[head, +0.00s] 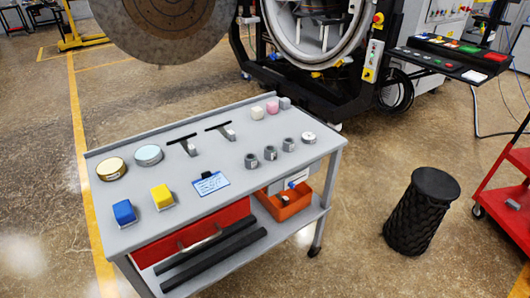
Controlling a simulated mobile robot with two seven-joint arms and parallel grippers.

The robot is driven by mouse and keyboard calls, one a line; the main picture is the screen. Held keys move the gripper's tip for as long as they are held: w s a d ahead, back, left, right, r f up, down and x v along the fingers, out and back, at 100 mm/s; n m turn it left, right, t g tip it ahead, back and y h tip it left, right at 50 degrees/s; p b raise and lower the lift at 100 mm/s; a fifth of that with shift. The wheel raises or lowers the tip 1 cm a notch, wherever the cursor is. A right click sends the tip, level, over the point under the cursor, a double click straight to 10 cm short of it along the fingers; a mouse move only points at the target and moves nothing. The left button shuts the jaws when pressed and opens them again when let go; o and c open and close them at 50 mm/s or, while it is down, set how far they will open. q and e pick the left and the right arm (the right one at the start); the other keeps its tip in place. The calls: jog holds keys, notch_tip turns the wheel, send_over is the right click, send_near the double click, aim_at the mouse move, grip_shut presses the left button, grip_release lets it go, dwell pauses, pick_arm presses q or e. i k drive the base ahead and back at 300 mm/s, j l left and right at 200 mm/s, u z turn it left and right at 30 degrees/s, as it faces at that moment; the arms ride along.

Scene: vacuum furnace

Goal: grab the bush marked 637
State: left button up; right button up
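Three small grey cylindrical bushes stand in a slanting row on the right half of the grey cart's top (225,157). They are the left bush (251,161), the middle bush (270,153) and the right bush (289,144). They are upright and apart from one another. Dark marks show on their sides, but they are too small to read, so I cannot tell which is 637. A pale round part (309,137) sits just right of the row. Neither of my grippers is in view.
A clipboard (210,183), blue block (124,212), yellow block (162,196), two discs, and black-handled tools share the top. An orange bin (290,204) is below. A black stool (422,210) and red cart (508,195) stand right. The furnace (315,35) is behind.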

aim_at(288, 142)
jog(key=l+u, duration=0.3)
jog(key=l, duration=0.5)
jog(key=l+u, duration=0.35)
jog(key=l, duration=0.4)
